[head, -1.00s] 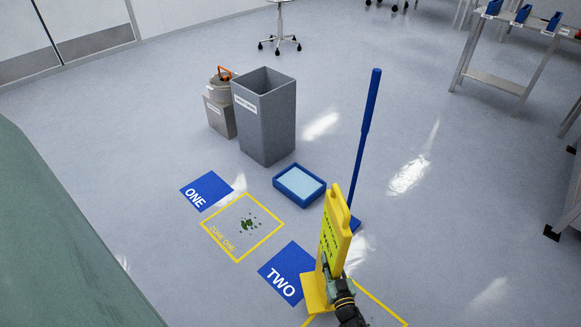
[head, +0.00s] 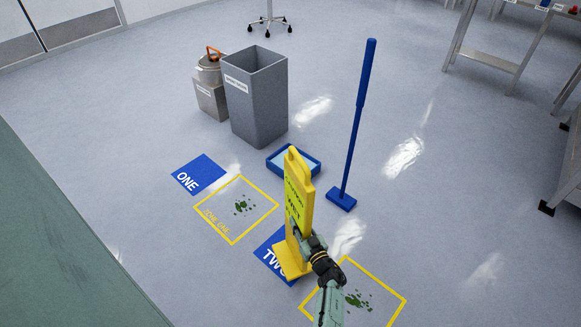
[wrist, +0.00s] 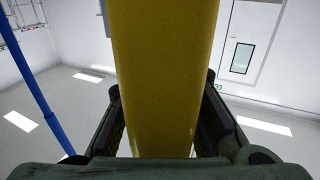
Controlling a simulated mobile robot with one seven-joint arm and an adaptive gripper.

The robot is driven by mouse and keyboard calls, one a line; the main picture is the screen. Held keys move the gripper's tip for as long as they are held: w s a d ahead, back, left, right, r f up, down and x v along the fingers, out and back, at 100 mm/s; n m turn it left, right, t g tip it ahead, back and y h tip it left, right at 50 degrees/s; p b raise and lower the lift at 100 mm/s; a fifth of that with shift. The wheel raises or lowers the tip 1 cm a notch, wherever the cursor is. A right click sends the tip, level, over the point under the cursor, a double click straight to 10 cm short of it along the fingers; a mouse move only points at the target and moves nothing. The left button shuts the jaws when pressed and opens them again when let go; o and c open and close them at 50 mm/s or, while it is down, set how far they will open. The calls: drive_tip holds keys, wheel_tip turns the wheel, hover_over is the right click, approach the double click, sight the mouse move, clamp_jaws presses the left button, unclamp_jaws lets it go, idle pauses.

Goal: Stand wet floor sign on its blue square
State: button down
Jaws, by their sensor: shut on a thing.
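The yellow wet floor sign (head: 299,207) is upright in the head view, with dark lettering on its left face. My gripper (head: 309,244) is shut on it, low on its right side. In the wrist view the sign (wrist: 160,75) fills the middle between my two fingers (wrist: 160,128). The sign's base overlaps the blue square marked TWO (head: 268,260) and hides part of its lettering. I cannot tell whether the base touches the floor. A second blue square, marked ONE (head: 200,173), lies bare farther left.
Yellow-outlined zones with green spills lie beside the squares, one in the middle (head: 222,238) and one at front right (head: 397,304). A blue mop (head: 357,130) stands behind the sign, near a blue tray (head: 281,164). A grey bin (head: 262,105) stands behind. Open floor lies right.

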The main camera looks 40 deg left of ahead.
sight(290, 212)
drive_tip(key=b+x, duration=0.1)
drive_tip(key=x, duration=0.1)
drive_tip(key=b+x, duration=0.1)
drive_tip(key=x, duration=0.1)
drive_tip(key=b+x, duration=0.1)
drive_tip(key=x, duration=0.1)
drive_tip(key=shift+s+a+f, duration=0.2)
drive_tip(key=shift+s+f, duration=0.1)
wheel_tip(290, 212, down, 3)
drive_tip(key=b, duration=0.3)
drive_tip(key=shift+d+f, duration=0.1)
drive_tip(key=c, duration=1.8)
unclamp_jaws()
drive_tip(key=shift+s+f, duration=0.1)
drive_tip(key=shift+f, duration=0.15)
drive_tip(key=o, duration=0.4)
drive_tip(key=shift+o, duration=0.2)
